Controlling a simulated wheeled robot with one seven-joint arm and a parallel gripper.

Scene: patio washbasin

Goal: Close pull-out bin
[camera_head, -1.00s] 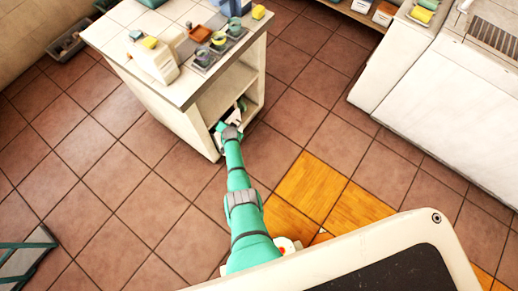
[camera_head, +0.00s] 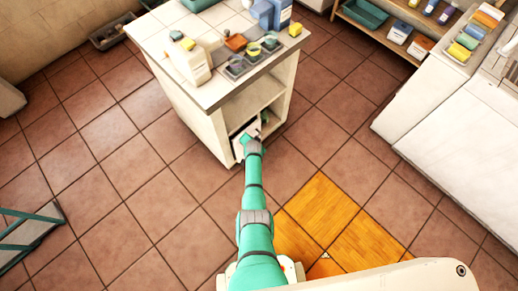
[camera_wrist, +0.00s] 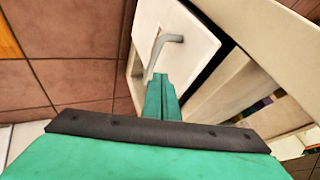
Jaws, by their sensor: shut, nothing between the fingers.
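The pull-out bin's white front (camera_wrist: 178,32) with a grey bent handle (camera_wrist: 163,46) fills the upper middle of the wrist view. A dark gap shows between this front and the cabinet, so the bin stands partly out. In the head view the bin is low in the cabinet's open side (camera_head: 243,127), mostly hidden by my arm. My gripper (camera_wrist: 161,80) is shut and empty, its fingertips over the lower part of the front, near the handle. I cannot tell whether they touch it. In the head view my arm reaches down to the bin.
The cabinet top (camera_head: 163,35) carries a white bottle (camera_head: 190,62), small pots (camera_head: 253,49) and a blue container (camera_head: 271,14). A white counter (camera_head: 450,120) stands at the right.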

